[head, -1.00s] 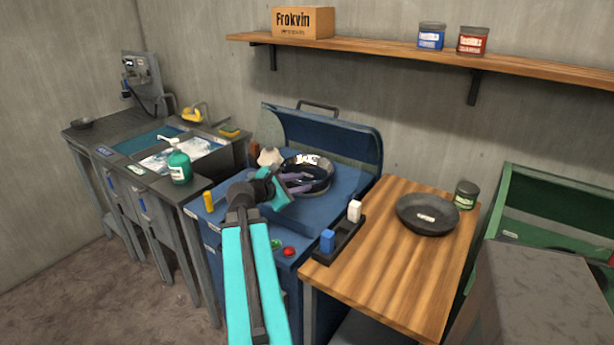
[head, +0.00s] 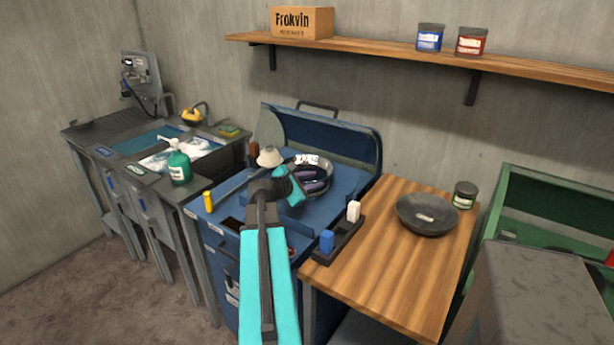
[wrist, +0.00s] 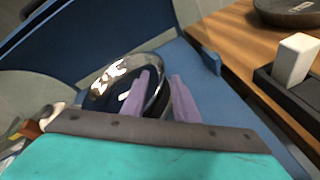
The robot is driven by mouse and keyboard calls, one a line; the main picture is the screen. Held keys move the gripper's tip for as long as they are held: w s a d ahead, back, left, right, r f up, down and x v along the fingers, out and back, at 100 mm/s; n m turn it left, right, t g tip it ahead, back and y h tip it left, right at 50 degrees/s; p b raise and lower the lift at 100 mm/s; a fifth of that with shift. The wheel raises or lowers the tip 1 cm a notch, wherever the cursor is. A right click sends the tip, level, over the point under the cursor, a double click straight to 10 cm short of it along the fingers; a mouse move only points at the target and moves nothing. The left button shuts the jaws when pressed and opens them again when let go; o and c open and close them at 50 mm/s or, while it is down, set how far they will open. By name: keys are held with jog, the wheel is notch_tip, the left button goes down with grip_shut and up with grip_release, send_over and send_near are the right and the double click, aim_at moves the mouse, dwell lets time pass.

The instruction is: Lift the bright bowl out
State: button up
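The bright bowl (head: 322,162) is shiny and mirror-like, and it sits in the blue machine (head: 346,187). In the wrist view the bowl (wrist: 120,75) appears tilted, with its right rim between my two purple fingers. My gripper (head: 316,181) is at the bowl's near side. In the wrist view my gripper (wrist: 160,95) is open: the left finger overlaps the bowl's inside and the right finger is outside the rim. I cannot tell whether either finger touches the wall. My gripper and wrist hide part of the bowl in the head view.
A dark bowl (head: 427,214) stands on the wooden table (head: 385,270) at right. A black holder (head: 340,243) with a blue and a white block is at the table's left edge. The machine's raised blue lid (head: 350,145) stands behind. A sink (head: 150,140) is at left.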

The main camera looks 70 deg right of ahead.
aim_at(321, 180)
jog(key=shift+s+p+x, duration=0.1)
jog(key=shift+p+x, duration=0.25)
jog(key=shift+x, duration=0.95)
jog(key=shift+s+p+x, duration=0.15)
jog(key=shift+p+x, duration=0.15)
jog(key=shift+x, duration=1)
grip_shut()
